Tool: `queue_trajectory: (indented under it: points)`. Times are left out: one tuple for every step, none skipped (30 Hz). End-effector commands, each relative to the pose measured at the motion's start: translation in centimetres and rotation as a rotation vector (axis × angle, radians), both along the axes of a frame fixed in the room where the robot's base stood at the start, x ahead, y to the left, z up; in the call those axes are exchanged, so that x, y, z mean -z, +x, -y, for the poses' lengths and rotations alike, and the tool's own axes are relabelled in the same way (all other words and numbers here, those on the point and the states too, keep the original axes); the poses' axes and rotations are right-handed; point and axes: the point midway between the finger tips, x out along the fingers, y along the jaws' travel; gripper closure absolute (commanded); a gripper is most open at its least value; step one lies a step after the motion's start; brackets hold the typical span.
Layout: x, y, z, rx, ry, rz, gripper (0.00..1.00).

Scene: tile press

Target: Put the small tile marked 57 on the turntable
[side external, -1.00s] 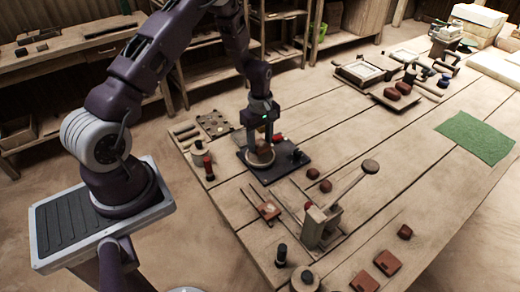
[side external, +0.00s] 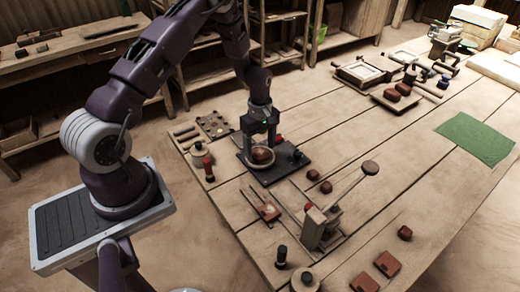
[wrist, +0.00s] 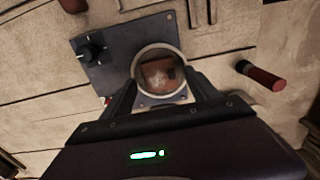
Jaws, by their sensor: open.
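A reddish-brown tile (side external: 262,156) lies on the round turntable (side external: 251,164), inside its pale rim. In the wrist view the tile (wrist: 160,75) shows within the ring of the turntable (wrist: 161,48), with faint pale marks on its face; I cannot read a number. My gripper (side external: 260,148) is right over the turntable with its fingers apart, one on each side of the tile. In the wrist view the fingers of my gripper (wrist: 161,90) stand clear of the tile and cover part of the turntable's near rim.
The turntable sits on a dark base plate (wrist: 110,66) with a black knob (wrist: 90,47). A red and black cylinder (wrist: 262,77) stands nearby. A lever press (side external: 322,225) and more reddish tiles (side external: 388,263) are toward the front.

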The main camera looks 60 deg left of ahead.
Motion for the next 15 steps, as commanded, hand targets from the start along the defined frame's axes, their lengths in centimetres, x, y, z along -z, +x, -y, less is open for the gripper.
queue_trajectory:
  points:
    - [-1.2, 0.1, 0.0, 0.000, 0.002, 0.004, 0.32]
    - [-2.0, 0.1, 0.0, 0.000, 0.002, 0.006, 0.32]
    - [-3.2, 0.1, -0.1, 0.000, 0.003, 0.006, 0.32]
    - [-4.0, 0.2, 0.0, 0.000, 0.003, 0.007, 0.32]
    - [-4.9, 0.1, 0.0, 0.000, 0.002, 0.006, 0.32]
    - [-5.9, 0.1, 0.0, 0.000, 0.002, 0.006, 0.32]
    - [-6.7, 0.1, -0.1, 0.000, 0.003, 0.006, 0.32]
    - [-7.4, 0.1, 0.0, 0.000, 0.002, 0.005, 0.32]
    - [-8.2, 0.1, 0.0, 0.001, 0.002, 0.005, 0.32]
    - [-8.8, 0.1, 0.0, 0.001, 0.002, 0.005, 0.32]
    - [-9.2, 0.1, 0.0, 0.001, 0.002, 0.004, 0.32]
    - [-9.7, 0.1, 0.0, 0.001, 0.001, 0.003, 0.32]
    - [-10.0, 0.1, 0.0, 0.001, 0.002, 0.003, 0.32]
    - [-10.3, 0.0, 0.0, 0.002, 0.001, 0.003, 0.32]
    - [-11.0, 0.0, 0.2, 0.014, 0.002, 0.007, 0.32]
